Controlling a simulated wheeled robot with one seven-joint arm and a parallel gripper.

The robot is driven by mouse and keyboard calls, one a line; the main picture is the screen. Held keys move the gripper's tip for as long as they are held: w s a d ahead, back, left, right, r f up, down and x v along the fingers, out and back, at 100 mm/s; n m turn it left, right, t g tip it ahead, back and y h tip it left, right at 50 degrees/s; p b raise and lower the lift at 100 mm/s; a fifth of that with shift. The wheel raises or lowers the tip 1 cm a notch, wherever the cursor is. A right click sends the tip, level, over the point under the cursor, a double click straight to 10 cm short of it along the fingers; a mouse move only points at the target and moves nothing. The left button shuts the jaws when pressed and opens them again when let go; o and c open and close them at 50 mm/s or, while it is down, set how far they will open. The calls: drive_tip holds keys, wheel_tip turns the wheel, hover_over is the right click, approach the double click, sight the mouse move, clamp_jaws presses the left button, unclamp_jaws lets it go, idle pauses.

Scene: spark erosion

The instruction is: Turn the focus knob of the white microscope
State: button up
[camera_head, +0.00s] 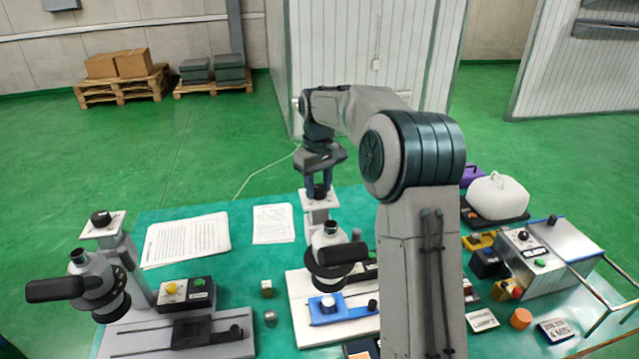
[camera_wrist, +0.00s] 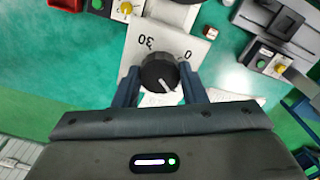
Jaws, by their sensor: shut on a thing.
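The white microscope (camera_head: 302,283) stands in the middle of the table, with a white base and a black handle. Its black focus knob (camera_head: 318,191) sits on top of the column on a white plate. In the wrist view the knob (camera_wrist: 159,72) has a pale pointer line and lies between my fingers, with the marks 30 and 0 on the plate (camera_wrist: 150,42) around it. My gripper (camera_head: 320,186) points down over the column and is shut on the knob from both sides.
A grey microscope (camera_head: 180,335) with its own top knob (camera_head: 101,218) stands at the left. Paper sheets (camera_head: 187,240) lie behind. My arm hides part of the table right of the white microscope. A control box (camera_head: 530,262) and small blocks stand at the right.

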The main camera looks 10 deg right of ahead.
sight(318, 188)
idle(0.3)
drive_tip(key=o, duration=1)
wheel_tip(318, 188, up, 14)
drive_tip(key=shift+f, duration=0.1)
idle(0.3)
